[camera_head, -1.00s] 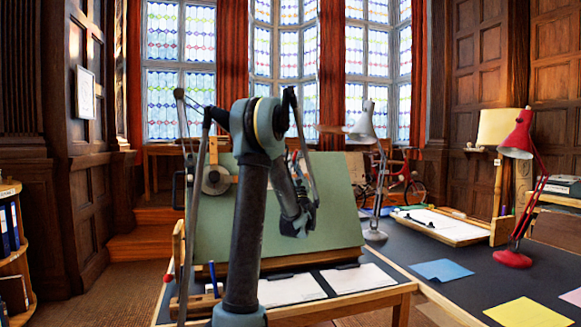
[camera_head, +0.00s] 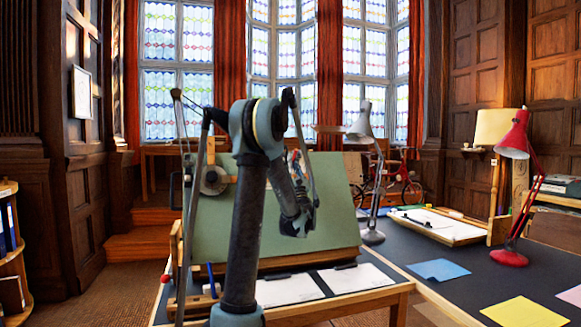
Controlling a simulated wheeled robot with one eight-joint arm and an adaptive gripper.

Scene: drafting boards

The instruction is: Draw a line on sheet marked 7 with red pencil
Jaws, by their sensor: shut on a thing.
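My gripper (camera_head: 296,228) hangs in front of the green drafting board (camera_head: 333,205), above the white sheets. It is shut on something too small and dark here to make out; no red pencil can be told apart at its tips. One white sheet (camera_head: 290,291) lies flat below the board, partly behind my arm. A second white sheet (camera_head: 358,279) lies to its right. Each has a dark clip at its far edge. No number can be read on either sheet.
A grey lamp (camera_head: 371,205) stands right of the board. A red lamp (camera_head: 510,257), a blue sheet (camera_head: 439,270), a yellow sheet (camera_head: 523,312) and a tray with white paper (camera_head: 455,233) are on the dark table at right. A blue upright object (camera_head: 213,290) stands left of my arm.

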